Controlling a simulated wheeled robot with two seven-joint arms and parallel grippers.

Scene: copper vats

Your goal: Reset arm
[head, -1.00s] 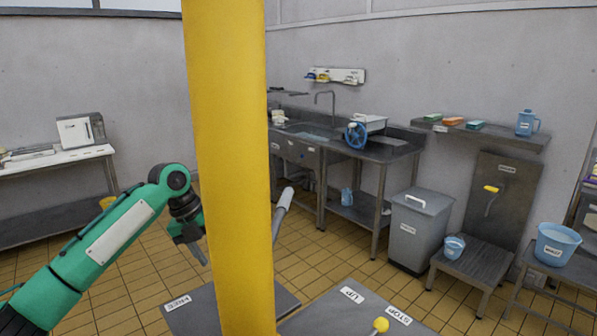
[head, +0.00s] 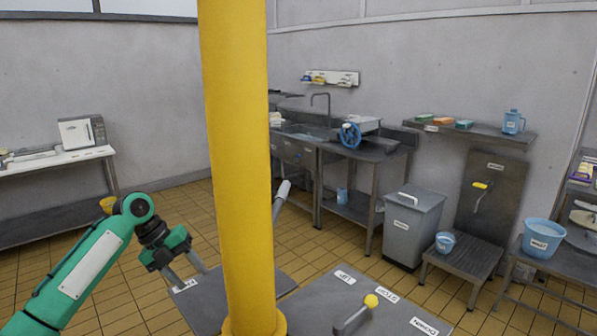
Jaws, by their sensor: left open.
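My left arm is green and comes in from the lower left. Its left gripper (head: 186,276) points down and to the right, with its two fingers apart and nothing between them. It is left of the yellow column, near the left corner of a grey plate. My right arm and right gripper are not in view.
A thick yellow column (head: 238,170) stands close in front. A grey panel (head: 305,308) at its foot has a yellow-knobbed lever (head: 370,301). Behind are a steel sink bench (head: 385,160), a grey bin (head: 412,228) and a blue bucket (head: 541,237). Tiled floor is open between.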

